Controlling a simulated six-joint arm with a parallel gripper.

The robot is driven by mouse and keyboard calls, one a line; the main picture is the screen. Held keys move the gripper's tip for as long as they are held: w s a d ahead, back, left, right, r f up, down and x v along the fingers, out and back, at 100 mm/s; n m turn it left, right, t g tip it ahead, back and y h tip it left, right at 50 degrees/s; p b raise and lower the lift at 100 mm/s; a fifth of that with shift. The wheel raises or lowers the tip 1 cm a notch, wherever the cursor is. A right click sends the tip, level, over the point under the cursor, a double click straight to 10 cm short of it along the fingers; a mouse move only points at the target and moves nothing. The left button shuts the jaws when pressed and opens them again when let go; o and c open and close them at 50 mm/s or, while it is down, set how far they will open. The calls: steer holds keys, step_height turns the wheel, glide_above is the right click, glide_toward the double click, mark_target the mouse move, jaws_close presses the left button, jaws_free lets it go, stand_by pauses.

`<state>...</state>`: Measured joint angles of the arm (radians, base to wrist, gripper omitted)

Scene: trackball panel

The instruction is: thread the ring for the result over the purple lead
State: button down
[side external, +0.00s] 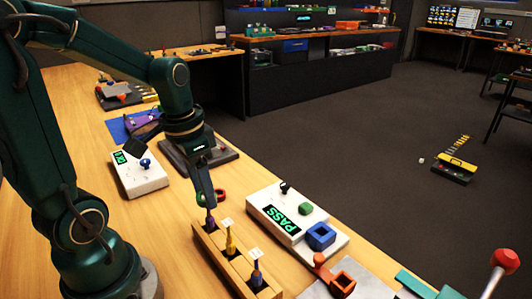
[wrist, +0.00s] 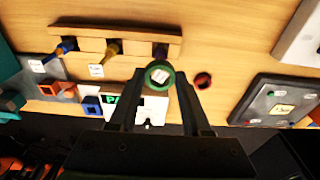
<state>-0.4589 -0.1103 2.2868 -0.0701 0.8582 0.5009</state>
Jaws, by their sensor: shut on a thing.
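My gripper (wrist: 156,90) is shut on a green ring (wrist: 168,68), held at the fingertips. The purple lead (wrist: 161,50) stands in the wooden rack, just beyond the ring in the wrist view. A white tag (wrist: 157,76) shows through the ring's opening. In the side view my gripper (side external: 209,205) is right above the purple lead (side external: 210,220), and I cannot make out the green ring there. I cannot tell whether the lead's tip is inside the ring. A white panel (side external: 265,212) shows a green PASS on its display (side external: 282,221).
A red ring (wrist: 203,80) lies on the table beside the rack (side external: 233,262). The yellow lead (side external: 231,240) and blue lead (side external: 256,275) stand in the same rack, with white tags. A blue square block (side external: 320,236) and orange part (side external: 342,284) lie nearby.

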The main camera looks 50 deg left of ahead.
mark_target(208, 218)
steer(key=shift+f, duration=2.8)
jaws_free()
steer(key=shift+r, duration=6)
